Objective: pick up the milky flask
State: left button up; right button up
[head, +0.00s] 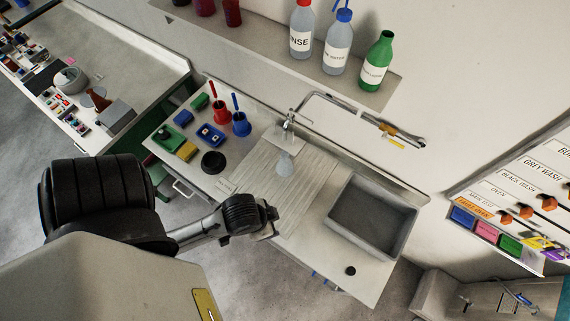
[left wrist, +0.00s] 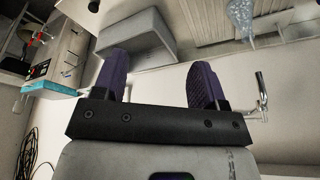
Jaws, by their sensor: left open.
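The milky flask (head: 285,165) is a pale, translucent, cone-shaped vessel. The flask also shows at the top right of the left wrist view (left wrist: 241,14), cut by the picture's edge. My left gripper (head: 272,213) is over the front part of the bench, nearer to me than the flask and apart from it. In the left wrist view the two purple fingers (left wrist: 157,68) are spread with nothing between them. My right gripper is not in view.
A grey basin (head: 401,221) is right of the draining board. A tap (head: 288,122) stands behind the flask. Red and blue cups, small boxes and a black round item (head: 213,162) are at left. Several bottles (head: 337,45) stand on the shelf above. The bench front is mostly clear.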

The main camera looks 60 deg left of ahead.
pick_arm(q)
jog(key=m+t+y+b, duration=0.8)
jog(key=m+t+b, duration=0.4)
jog(key=m+b, duration=1.95)
send_near(283, 158)
jog(key=w+a+n, duration=0.1)
jog(key=w+n+b, duration=0.1)
jog(key=w, duration=0.1)
jog(key=w+a+f+n+b, duration=0.1)
jog(key=shift+w+a, duration=0.2)
jog(key=shift+a, duration=0.1)
jog(key=shift+w+a, duration=0.35)
jog(key=shift+w, duration=0.3)
jog(key=shift+b+x, duration=0.3)
jog(key=shift+x, duration=2.25)
jog(key=shift+d+r, duration=0.1)
jog(key=shift+r, duration=0.05)
